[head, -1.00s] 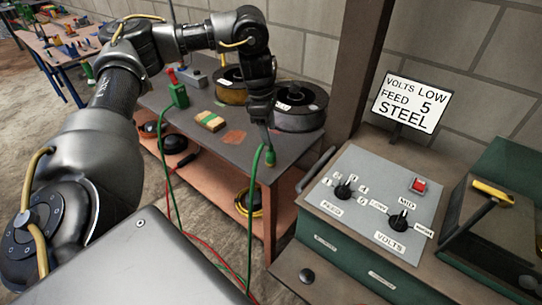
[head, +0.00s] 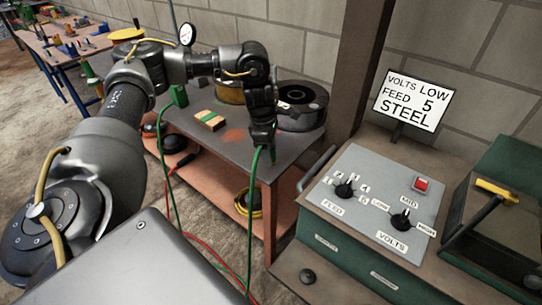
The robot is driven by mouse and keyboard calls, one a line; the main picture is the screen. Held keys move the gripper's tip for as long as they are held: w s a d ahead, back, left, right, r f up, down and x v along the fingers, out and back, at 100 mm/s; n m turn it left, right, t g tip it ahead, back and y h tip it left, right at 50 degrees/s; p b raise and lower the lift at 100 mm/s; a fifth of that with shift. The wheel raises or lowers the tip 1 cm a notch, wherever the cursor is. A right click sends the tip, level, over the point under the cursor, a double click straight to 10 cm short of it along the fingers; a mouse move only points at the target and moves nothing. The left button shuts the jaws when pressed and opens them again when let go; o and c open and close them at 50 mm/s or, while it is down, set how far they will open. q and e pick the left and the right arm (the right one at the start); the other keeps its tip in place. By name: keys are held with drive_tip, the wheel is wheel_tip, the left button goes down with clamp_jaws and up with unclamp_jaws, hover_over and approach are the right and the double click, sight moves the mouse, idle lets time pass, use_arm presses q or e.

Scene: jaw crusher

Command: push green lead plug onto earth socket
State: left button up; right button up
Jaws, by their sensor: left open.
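My left gripper (head: 263,142) points down at the front right part of the steel bench top, with its jaws open around or just above the green lead plug. Only a little green of the plug (head: 272,152) shows beside the fingers; the rest is hidden, and I cannot tell if the fingers touch it. The green lead (head: 252,190) hangs from there over the bench's front edge. I cannot make out the earth socket. My right gripper is not in view.
A dark wire spool (head: 302,105) stands close behind the gripper, to its right. A striped block (head: 211,120) lies on the bench top (head: 205,142). The control box (head: 375,190) with two knobs and a red switch stands to the right, below a sign (head: 412,102).

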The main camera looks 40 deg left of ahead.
use_arm(q)
drive_tip(key=shift+w+d+f, duration=0.1)
drive_tip(key=shift+f, duration=0.8)
drive_tip(key=c, duration=1)
